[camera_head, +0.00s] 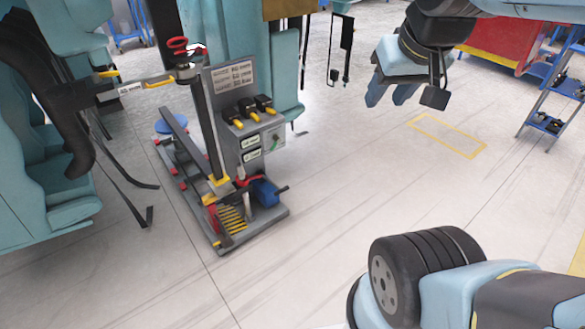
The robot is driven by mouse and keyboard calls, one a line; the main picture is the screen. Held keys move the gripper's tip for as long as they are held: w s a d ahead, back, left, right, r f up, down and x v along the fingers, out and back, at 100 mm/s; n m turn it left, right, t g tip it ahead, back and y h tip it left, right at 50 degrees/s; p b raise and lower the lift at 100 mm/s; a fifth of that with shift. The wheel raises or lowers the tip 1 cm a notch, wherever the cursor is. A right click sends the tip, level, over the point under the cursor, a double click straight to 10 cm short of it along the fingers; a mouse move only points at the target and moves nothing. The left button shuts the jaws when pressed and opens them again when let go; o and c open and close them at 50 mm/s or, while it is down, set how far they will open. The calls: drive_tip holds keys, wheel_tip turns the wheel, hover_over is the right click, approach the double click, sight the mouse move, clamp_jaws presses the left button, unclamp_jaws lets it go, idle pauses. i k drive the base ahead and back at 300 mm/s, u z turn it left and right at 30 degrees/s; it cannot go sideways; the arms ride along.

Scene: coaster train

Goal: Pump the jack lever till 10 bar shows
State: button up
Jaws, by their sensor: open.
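The jack unit (232,150) stands on the floor left of centre, with a dark upright mast (207,125) and a grey panel. A long grey bar (183,134) slopes beside the mast; I cannot tell if it is the lever. A short dark handle (278,190) sticks out low at the right, near a blue cylinder (264,192). A small dial-like fitting (275,138) sits on the panel's right side; no pressure value is readable. My gripper (386,101) is open and empty, hanging up and right of the jack, apart from it.
Teal coaster seats (45,205) stand at the left, with straps (130,203) hanging near the floor. A blue shelf trolley (553,92) and a red cabinet (503,45) stand at the right. The floor between the jack and the trolley is clear, with a yellow marked rectangle (447,136).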

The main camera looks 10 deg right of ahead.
sight(280, 190)
drive_tip(key=i, duration=1.2)
drive_tip(key=u, duration=0.35)
